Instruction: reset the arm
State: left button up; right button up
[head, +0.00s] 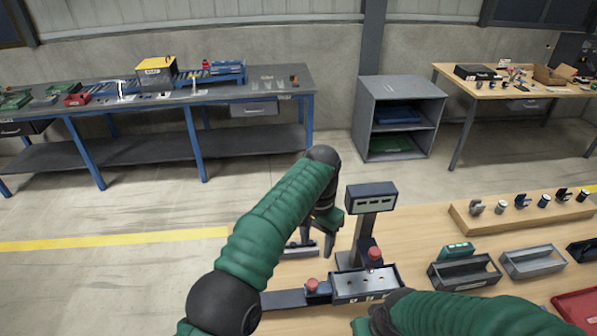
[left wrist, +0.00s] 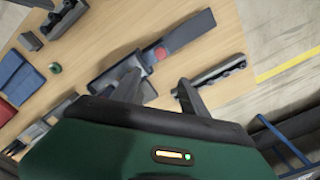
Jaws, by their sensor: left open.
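My left arm comes in from the left in the head view, with green sleeves and dark joints. Its gripper (head: 318,240) points down over the near left end of the wooden table, beside the grey display post. In the left wrist view the two fingers (left wrist: 158,92) stand apart with nothing between them. My right arm (head: 470,312) lies low across the bottom right of the head view. Its gripper fingers cannot be seen there.
The display post (head: 371,197) stands close right of my left gripper. A grey tray (head: 366,284) and red buttons (head: 312,284) are in front. Grey bins (head: 464,273) and a wooden rack (head: 522,213) stand to the right. A cabinet (head: 400,115) and workbenches stand behind, across open floor.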

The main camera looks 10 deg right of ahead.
pick_arm(q)
jog(key=s+a+f+n+t+b, duration=0.1)
jog(key=s+a+f+n, duration=0.15)
jog(key=a, duration=0.65)
jog(key=s+a+f+n+b, duration=0.2)
jog(key=a+f, duration=0.1)
jog(key=a, duration=0.6)
jog(key=s+a+f+n, duration=0.2)
jog(key=s+a+f, duration=0.1)
jog(key=s+a, duration=0.3)
jog(key=s+a+f+n+t+b, duration=0.1)
jog(key=s+a+f+n, duration=0.1)
jog(key=s+a+f, duration=0.2)
jog(key=s+a, duration=0.3)
jog(key=s, duration=0.3)
jog(key=shift+s+t, duration=0.3)
jog(key=shift+n, duration=0.25)
